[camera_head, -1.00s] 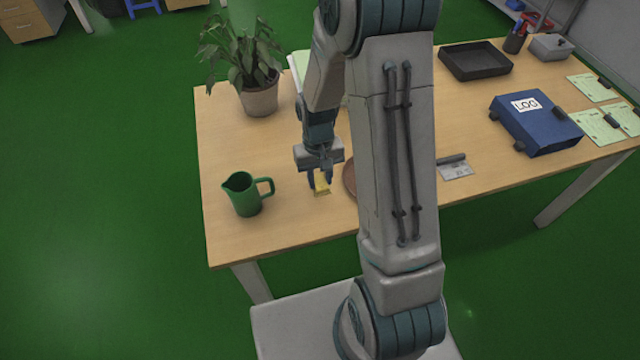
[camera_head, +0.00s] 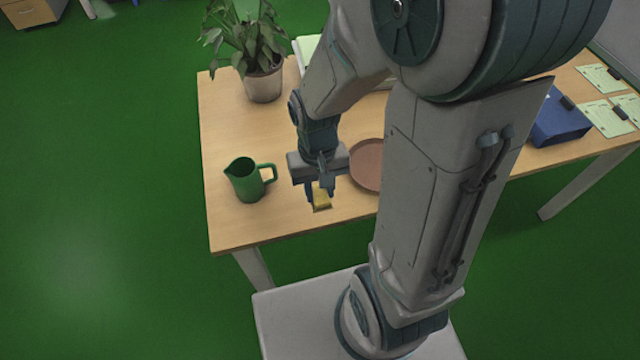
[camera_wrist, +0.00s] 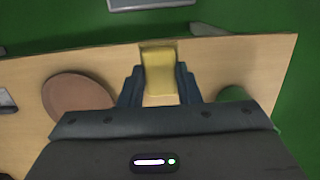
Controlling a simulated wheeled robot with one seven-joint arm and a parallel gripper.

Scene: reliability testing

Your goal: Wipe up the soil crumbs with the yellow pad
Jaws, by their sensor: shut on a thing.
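My gripper (camera_head: 320,190) is shut on the yellow pad (camera_head: 321,203) near the front edge of the wooden table (camera_head: 235,222). In the wrist view the pad (camera_wrist: 159,75) sits between the two dark fingers of my gripper (camera_wrist: 159,68), close to the table edge. I cannot tell whether the pad touches the tabletop. I see no soil crumbs clearly in either view; they may be too small or hidden by the pad or my arm.
A green jug (camera_head: 246,180) stands left of my gripper and a round brown saucer (camera_head: 366,160) lies to its right. A potted plant (camera_head: 263,82) stands at the back left. A blue case (camera_head: 558,127) is partly hidden by my arm. The front left tabletop is clear.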

